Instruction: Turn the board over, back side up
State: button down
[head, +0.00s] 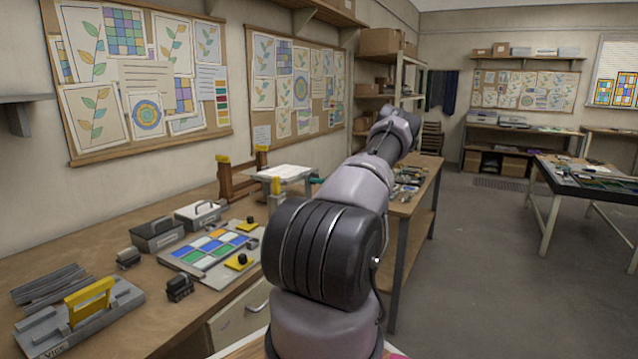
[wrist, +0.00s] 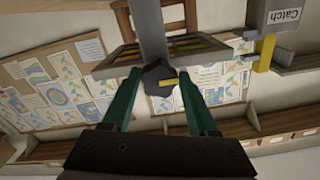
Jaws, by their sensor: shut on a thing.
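A pale flat board (head: 287,172) sits raised at the back of the workbench, close to level, beside a brown wooden stand with yellow tops (head: 240,175). In the wrist view, the board's grey-edged frame (wrist: 112,66) is seen nearly edge-on, with a grey bar across it. My gripper (wrist: 160,88) has green fingers on either side of a dark knob with a yellow strip (wrist: 158,80), at the frame's near edge. In the head view, my arm hides most of the gripper; a green tip shows by the board.
A panel of coloured squares (head: 213,248) with black-and-yellow clamps lies on the bench (head: 150,305). A grey tool with a yellow handle (head: 80,318) is at the front left. A table (head: 590,185) stands far right, across open floor.

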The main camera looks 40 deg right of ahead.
jog(key=shift+n, duration=0.3)
jog(key=shift+c, duration=0.8)
grip_release()
jog(key=v, duration=1)
jog(key=shift+s+d, duration=0.2)
jog(key=shift+s, duration=0.15)
